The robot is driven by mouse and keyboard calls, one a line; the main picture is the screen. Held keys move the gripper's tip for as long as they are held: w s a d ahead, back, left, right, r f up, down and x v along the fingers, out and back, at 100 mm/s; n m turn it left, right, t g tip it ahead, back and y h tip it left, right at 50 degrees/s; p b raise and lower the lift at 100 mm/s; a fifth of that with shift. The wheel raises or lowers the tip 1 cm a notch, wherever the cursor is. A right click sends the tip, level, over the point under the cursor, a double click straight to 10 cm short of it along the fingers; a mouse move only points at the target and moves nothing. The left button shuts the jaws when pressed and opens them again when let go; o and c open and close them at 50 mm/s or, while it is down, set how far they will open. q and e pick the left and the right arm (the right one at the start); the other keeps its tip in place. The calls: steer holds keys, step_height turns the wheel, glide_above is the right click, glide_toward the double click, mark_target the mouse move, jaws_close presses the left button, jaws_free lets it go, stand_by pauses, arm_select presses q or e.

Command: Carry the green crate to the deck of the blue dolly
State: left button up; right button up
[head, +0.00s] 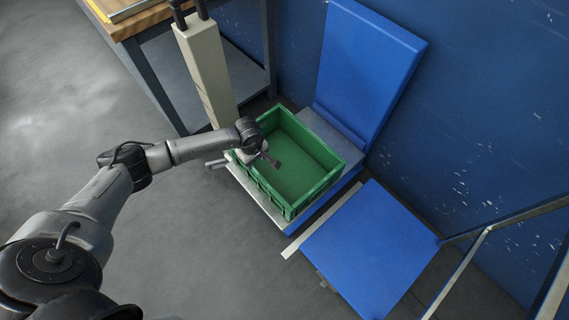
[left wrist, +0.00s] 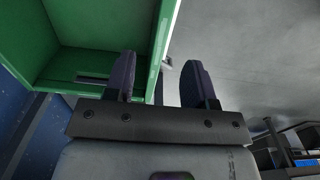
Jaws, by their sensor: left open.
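The green crate (head: 262,186) is open-topped and looks empty. It sits level on a low metal-edged platform in the middle of the head view. My left gripper (head: 268,157) is open at the crate's left side, with a finger showing inside the crate. In the left wrist view, the fingers of this gripper (left wrist: 161,85) stand on either side of the crate wall (left wrist: 90,32), with a gap to the outer finger. The blue dolly's flat deck (head: 370,250) is bare, to the right of the crate. My right gripper is out of view.
A tall blue panel (head: 365,60) rises behind the crate's platform, near the blue wall. A beige post (head: 205,65) and a wood-topped bench (head: 140,22) stand at upper left. A metal handle frame (head: 462,272) rises at the dolly's right.

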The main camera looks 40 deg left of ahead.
mark_target(257, 172)
arm_select(q)
step_height(257, 172, down, 7)
steer(key=shift+r+b, duration=0.1)
steer(key=shift+b, duration=1.1)
steer(key=shift+s+d+f+b, duration=0.15)
steer(key=shift+f+b, duration=0.65)
steer(key=shift+f, duration=0.55)
steer(key=shift+s+a+f+b, duration=0.15)
steer(key=shift+f+b, duration=0.65)
steer(key=shift+f, duration=0.55)
steer(key=shift+d, duration=0.1)
steer(key=shift+r, duration=0.1)
steer(key=shift+w, duration=0.1)
steer(key=shift+c, duration=1.3)
jaws_close()
